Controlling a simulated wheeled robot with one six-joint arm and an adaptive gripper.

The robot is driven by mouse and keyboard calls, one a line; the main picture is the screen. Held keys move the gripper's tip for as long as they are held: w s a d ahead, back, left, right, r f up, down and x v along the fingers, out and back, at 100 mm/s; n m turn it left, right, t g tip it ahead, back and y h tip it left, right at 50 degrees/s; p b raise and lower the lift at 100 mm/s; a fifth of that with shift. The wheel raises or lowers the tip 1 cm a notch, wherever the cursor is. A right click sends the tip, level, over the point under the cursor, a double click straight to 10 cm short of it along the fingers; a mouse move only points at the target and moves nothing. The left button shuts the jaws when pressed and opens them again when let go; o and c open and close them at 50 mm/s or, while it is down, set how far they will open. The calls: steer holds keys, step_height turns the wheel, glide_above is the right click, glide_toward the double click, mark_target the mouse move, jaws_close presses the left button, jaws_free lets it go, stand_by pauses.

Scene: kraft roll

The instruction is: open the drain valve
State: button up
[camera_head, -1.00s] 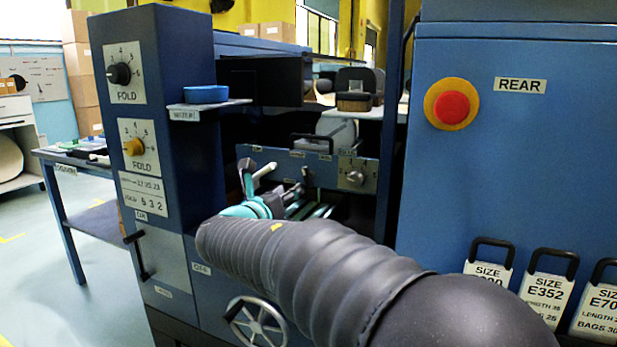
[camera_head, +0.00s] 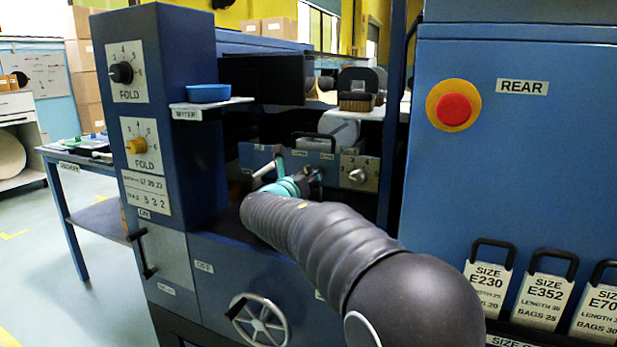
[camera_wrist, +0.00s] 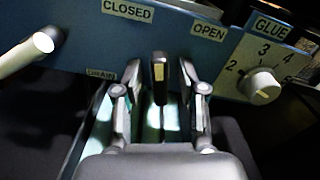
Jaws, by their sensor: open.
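The blue valve panel (camera_wrist: 75,38) bears a CLOSED label (camera_wrist: 128,10), an OPEN label (camera_wrist: 208,31) and, lower left, a small label that seems to read DRAIN (camera_wrist: 101,74). My gripper (camera_wrist: 160,92) is open in front of the panel, below the labels. A dark upright bar (camera_wrist: 158,72) with a pale patch stands between its fingers. A pale round bar (camera_wrist: 32,48) juts in at the left, apart from the fingers. I cannot tell which bar is the valve lever. In the head view, my arm largely hides my gripper (camera_head: 310,181) and the valve.
A GLUE dial (camera_wrist: 261,86) sits right of the fingers. In the head view, a black handle (camera_head: 313,136) is on the panel. The blue FOLD column (camera_head: 180,110) stands left, the REAR cabinet (camera_head: 520,170) right. A handwheel (camera_head: 258,320) is low in front.

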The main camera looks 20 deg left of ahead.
jaws_close()
steer(key=shift+f+m+b, duration=0.1)
steer(key=shift+m+b, duration=0.25)
steer(key=shift+m, duration=0.05)
steer(key=shift+f+m+b, duration=0.1)
steer(key=shift+m+b, duration=0.5)
steer(key=m+b, duration=0.3)
steer(key=m, duration=0.1)
steer(key=shift+b, duration=0.4)
steer(key=m+b, duration=0.2)
steer(key=m, duration=0.1)
steer(key=shift+m+b, duration=0.3)
steer(key=shift+b, duration=0.05)
steer(key=shift+m+b, duration=0.85)
steer(key=shift+m, duration=0.35)
steer(key=shift+r, duration=0.2)
